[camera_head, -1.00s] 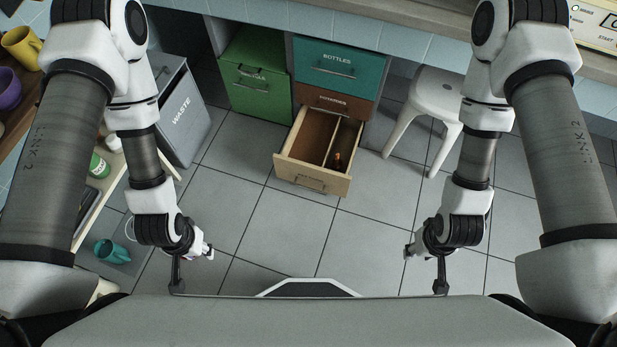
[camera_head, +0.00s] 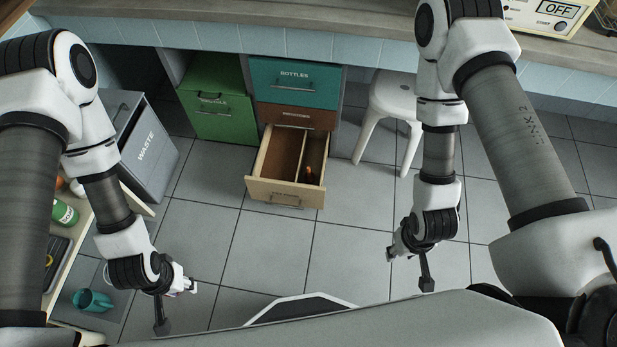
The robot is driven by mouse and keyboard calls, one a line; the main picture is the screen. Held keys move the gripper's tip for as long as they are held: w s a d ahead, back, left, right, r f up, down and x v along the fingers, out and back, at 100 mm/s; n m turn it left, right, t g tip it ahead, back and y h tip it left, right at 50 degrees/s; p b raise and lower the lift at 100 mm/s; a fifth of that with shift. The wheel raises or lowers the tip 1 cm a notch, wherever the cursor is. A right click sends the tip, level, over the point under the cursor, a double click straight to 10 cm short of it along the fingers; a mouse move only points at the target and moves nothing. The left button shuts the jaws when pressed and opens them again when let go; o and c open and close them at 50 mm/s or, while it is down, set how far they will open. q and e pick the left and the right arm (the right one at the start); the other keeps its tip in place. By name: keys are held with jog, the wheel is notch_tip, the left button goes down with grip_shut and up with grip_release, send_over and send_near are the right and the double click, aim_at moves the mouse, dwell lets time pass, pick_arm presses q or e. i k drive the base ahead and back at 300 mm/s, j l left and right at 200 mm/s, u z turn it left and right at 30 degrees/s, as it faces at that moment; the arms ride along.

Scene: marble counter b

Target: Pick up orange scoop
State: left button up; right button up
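A small orange thing (camera_head: 309,174) lies in the right compartment of the open wooden drawer (camera_head: 284,194). It may be the orange scoop, but it is too small to make out its shape. My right gripper (camera_head: 393,251) hangs over the floor right of the drawer and in front of the stool.
A grey waste bin (camera_head: 150,150) and green cabinet (camera_head: 215,110) stand left of the teal bottles drawer (camera_head: 294,85). A white stool (camera_head: 390,100) stands to the right. The floor before the drawer is clear.

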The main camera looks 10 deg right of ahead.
aim_at(309, 173)
jog(key=k+u, duration=0.2)
jog(key=u, duration=0.25)
jog(key=k+u, duration=0.2)
jog(key=u, duration=0.25)
jog(key=k+j+u, duration=0.15)
jog(key=u, duration=0.35)
jog(key=k+z, duration=0.2)
jog(key=z, duration=1.3)
jog(key=i+j+z, duration=0.45)
jog(key=i, duration=0.45)
jog(key=i+j+z, duration=0.45)
jog(key=i+j, duration=0.3)
jog(key=j, duration=0.1)
